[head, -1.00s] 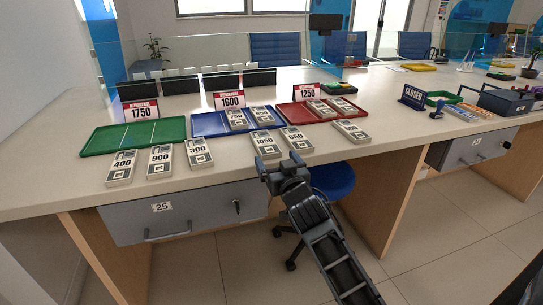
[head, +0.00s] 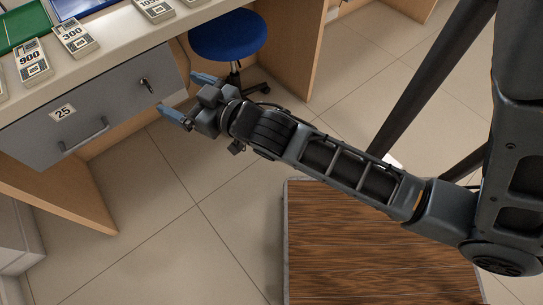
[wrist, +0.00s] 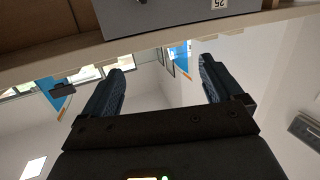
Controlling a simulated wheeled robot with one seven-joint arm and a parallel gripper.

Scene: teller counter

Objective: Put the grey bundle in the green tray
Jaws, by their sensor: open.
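Part of the green tray (head: 20,27) shows at the top left of the head view; the rest is out of frame. Bundles lie in front on the counter: one marked 900 (head: 33,64), one marked 300 (head: 76,38) and one (head: 154,9) cut by the top edge. They look pale with dark print; I cannot tell which is the grey bundle. My gripper (head: 178,92) is open and empty, in front of the counter beside the drawer's right end. In the wrist view its fingers (wrist: 162,66) are spread with nothing between them.
The grey drawer (head: 95,105) numbered 25, with a handle and key, is under the counter edge. A blue stool (head: 228,36) stands to its right. A blue tray (head: 84,5) shows at the top. The wood-grained platform (head: 380,250) is below my arm. Open floor lies left of it.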

